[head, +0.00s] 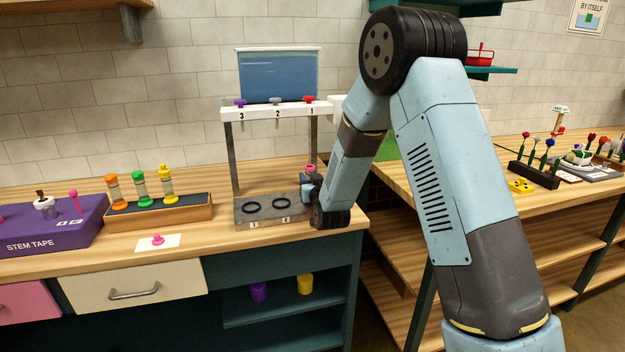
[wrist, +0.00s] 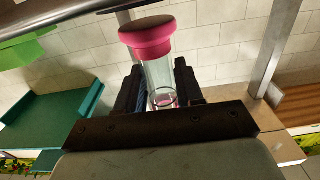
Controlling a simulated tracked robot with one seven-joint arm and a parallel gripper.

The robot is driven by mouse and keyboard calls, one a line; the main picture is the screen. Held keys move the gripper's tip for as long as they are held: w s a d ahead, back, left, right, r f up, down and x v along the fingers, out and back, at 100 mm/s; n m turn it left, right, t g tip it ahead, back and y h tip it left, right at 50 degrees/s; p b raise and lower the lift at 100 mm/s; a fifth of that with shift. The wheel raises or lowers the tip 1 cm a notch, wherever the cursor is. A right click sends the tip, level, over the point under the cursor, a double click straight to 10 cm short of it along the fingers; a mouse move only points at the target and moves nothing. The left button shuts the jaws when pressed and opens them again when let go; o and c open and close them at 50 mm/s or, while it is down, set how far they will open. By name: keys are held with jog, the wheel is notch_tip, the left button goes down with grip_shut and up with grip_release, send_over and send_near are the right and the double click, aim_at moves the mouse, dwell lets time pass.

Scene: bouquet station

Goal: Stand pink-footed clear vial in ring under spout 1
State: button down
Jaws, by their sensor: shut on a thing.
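The clear vial (wrist: 157,75) is between the fingers of my gripper (wrist: 162,92) in the wrist view. Its wide pink end sticks out beyond the fingers, and a smaller pink part shows low between them. In the head view a pink end (head: 310,167) shows above my gripper (head: 311,186), at the right end of the dispenser stand. Spout 1 (head: 309,99) is red and is above it. The base (head: 241,219) has two black rings in view, under spouts 3 and 2. The place under spout 1 is hidden by my gripper, so I cannot tell whether the vial touches its ring.
The stand's right post (head: 313,140) is close behind my gripper. A rack (head: 162,214) with orange, green and yellow vials stands to the left. A pink piece lies on a white card (head: 180,241). A purple stem tape box (head: 85,236) is at the far left.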

jog(key=shift+s+f, duration=0.15)
jog(key=shift+f, duration=0.5)
jog(key=c, duration=0.7)
grip_release()
jog(key=shift+f, duration=0.15)
jog(key=shift+r, duration=0.45)
jog(key=v, duration=1.2)
jog(key=s+d+r+m+g+h, duration=0.1)
jog(key=s+d+r+g, duration=0.2)
jog(key=d+r, duration=0.25)
jog(key=s+d+r+g+h, duration=0.2)
jog(key=s+d+r, duration=0.25)
jog(key=r, duration=0.25)
jog(key=s+d+r+g, duration=0.1)
jog(key=s+d, duration=0.3)
jog(key=s, duration=0.4)
jog(key=s+d+r+m+g+h, duration=0.1)
jog(key=s+d+r+g, duration=0.1)
jog(key=s, duration=0.7)
jog(key=s+d+r+m+g+h, duration=0.1)
jog(key=s+d+r+g, duration=0.1)
jog(key=s+d, duration=0.3)
jog(key=shift+s+d+r+g, duration=0.15)
jog(key=shift+s+g, duration=0.3)
jog(key=shift+s, duration=0.55)
jog(key=shift+s+d+f+g, duration=0.1)
jog(key=shift+s+d+g, duration=0.25)
jog(key=shift+s, duration=0.65)
